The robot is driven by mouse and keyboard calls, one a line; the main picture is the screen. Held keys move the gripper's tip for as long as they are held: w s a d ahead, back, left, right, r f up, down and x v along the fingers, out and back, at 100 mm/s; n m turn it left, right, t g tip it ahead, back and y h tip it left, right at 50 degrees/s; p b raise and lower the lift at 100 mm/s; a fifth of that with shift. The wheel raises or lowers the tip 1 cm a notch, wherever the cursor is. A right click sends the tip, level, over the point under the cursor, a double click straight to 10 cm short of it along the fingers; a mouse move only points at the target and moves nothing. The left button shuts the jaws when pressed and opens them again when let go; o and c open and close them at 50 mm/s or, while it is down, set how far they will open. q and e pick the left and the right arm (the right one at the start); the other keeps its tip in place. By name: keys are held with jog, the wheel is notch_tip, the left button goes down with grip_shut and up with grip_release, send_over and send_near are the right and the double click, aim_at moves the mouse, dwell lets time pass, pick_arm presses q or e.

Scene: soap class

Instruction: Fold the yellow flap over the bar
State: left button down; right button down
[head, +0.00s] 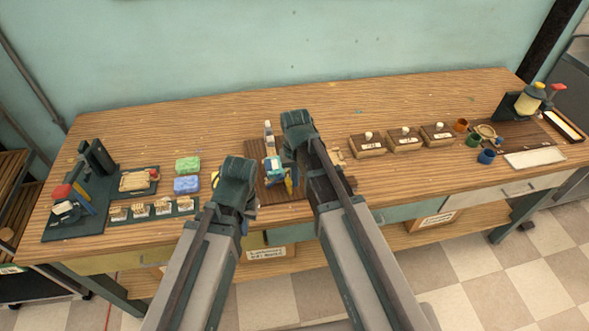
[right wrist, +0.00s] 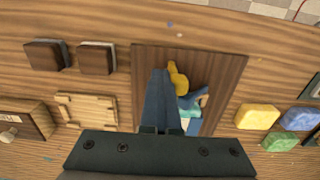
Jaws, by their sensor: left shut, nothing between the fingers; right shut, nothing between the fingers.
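The bar (head: 272,164), partly teal, lies on a dark brown board (head: 256,188) at the table's middle. In the right wrist view the bar (right wrist: 187,113) is partly covered. The yellow flap (right wrist: 178,78) sticks out on the bar's near side, beside a blue flap (right wrist: 196,97); it also shows in the head view (head: 289,187). My right gripper (right wrist: 161,74) is shut and empty, its fingers over the board just beside the yellow flap; contact is unclear. My left gripper (head: 236,186) is shut and empty, left of the board; its fingertips are mostly hidden.
A green soap (head: 187,164) and a blue soap (head: 187,184) lie left of the board, with a yellow one (right wrist: 257,117) nearby. Lidded wooden boxes (head: 404,139) stand to the right. A dark station (head: 75,222) fills the left end.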

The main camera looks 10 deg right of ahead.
jog(key=shift+a, duration=0.25)
jog(key=shift+a+f, duration=0.15)
jog(key=shift+a, duration=0.45)
notch_tip(320, 180, up, 7)
jog(key=p, duration=0.6)
jog(key=shift+d+p, duration=0.4)
jog(key=shift+d, duration=0.05)
jog(key=s+a+n+h, duration=0.1)
jog(key=s+a+n, duration=0.2)
jog(key=s, duration=1.1)
jog(key=shift+a, duration=0.3)
jog(key=shift+d, duration=0.1)
